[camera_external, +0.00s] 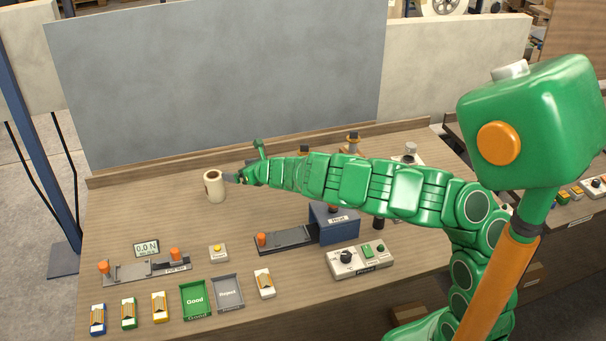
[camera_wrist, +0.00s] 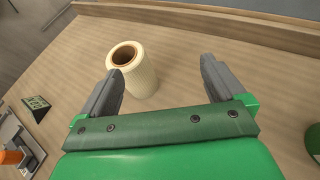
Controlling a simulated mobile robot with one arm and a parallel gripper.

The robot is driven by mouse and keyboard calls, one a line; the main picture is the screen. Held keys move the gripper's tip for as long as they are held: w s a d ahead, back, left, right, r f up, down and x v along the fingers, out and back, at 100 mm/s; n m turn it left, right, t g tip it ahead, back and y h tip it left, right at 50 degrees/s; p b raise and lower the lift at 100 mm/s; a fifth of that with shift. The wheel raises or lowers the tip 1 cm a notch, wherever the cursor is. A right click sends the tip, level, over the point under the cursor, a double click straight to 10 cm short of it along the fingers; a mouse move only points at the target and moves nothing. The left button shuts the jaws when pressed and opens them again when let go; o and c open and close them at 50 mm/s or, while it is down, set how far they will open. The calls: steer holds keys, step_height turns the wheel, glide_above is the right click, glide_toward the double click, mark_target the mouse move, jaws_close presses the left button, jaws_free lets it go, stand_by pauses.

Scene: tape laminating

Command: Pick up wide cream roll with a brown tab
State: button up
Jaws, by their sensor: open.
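The wide cream roll (camera_external: 214,187) stands upright on the table at the back left, with a brown core showing in its top. In the wrist view the cream roll (camera_wrist: 140,78) stands just beyond my gripper, nearer the left finger than the right. A brown tab cannot be made out clearly. My gripper (camera_external: 236,178) is right beside the roll's right side in the external view. In the wrist view my gripper (camera_wrist: 160,80) shows its two grey fingers apart, with nothing held between them. The left finger hides part of the roll's lower left side.
The wooden table (camera_external: 130,220) is bare around the roll. A peel tester with a display (camera_external: 147,248), a yellow button box (camera_external: 218,252), a green Good tray (camera_external: 196,299) and a grey Reject tray (camera_external: 228,293) stand nearer the front. A blue box (camera_external: 334,226) stands below my arm.

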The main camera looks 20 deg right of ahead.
mark_target(221, 182)
steer(key=shift+n+g+y, duration=0.4)
steer(key=shift+n+y, duration=0.3)
steer(key=shift+n, duration=0.2)
steer(key=a, duration=0.1)
steer(key=s+a+f, duration=0.2)
steer(key=a, duration=0.1)
steer(key=shift+f, duration=0.15)
steer(key=shift+w+a+f, duration=0.3)
steer(key=shift+w, duration=0.2)
steer(key=shift+w+a+f, duration=0.1)
steer(key=shift+w+a, duration=0.25)
steer(key=shift+w, duration=0.05)
steer(key=shift+w+a+f, duration=0.35)
steer(key=shift+a+f, duration=0.05)
steer(key=shift+a, duration=0.05)
steer(key=shift+x, duration=1.35)
steer(key=shift+w+a+f, duration=0.25)
steer(key=shift+w+a, duration=0.1)
steer(key=shift+a, duration=0.05)
steer(key=shift+c, duration=0.5)
steer(key=c, duration=1)
